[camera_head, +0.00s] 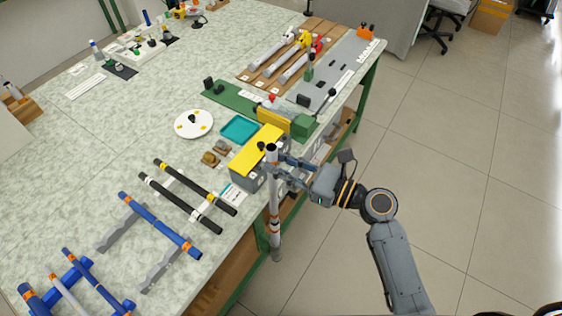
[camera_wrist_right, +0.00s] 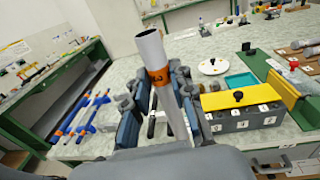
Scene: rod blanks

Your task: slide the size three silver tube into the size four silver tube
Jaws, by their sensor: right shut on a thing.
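My right gripper (camera_head: 274,163) is shut on a silver tube (camera_head: 275,205), held upright just off the table's front edge. The tube has orange bands and an open, dark upper end; its lower end hangs below the table top. In the right wrist view the tube (camera_wrist_right: 152,47) stands between the fingers (camera_wrist_right: 165,105), with its hollow end up and an orange label whose mark I cannot read surely. Another pale, silver-looking tube (camera_head: 64,291) lies among blue tubes at the lower left. I cannot read its size. My left gripper is not in view.
Blue tubes (camera_head: 158,224) and black tubes (camera_head: 180,203) lie on grey racks. A grey box with a yellow lid (camera_head: 254,150) stands close to the gripper, near a teal tray (camera_head: 239,129) and a white disc (camera_head: 194,123). The floor (camera_head: 460,200) right of the table is clear.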

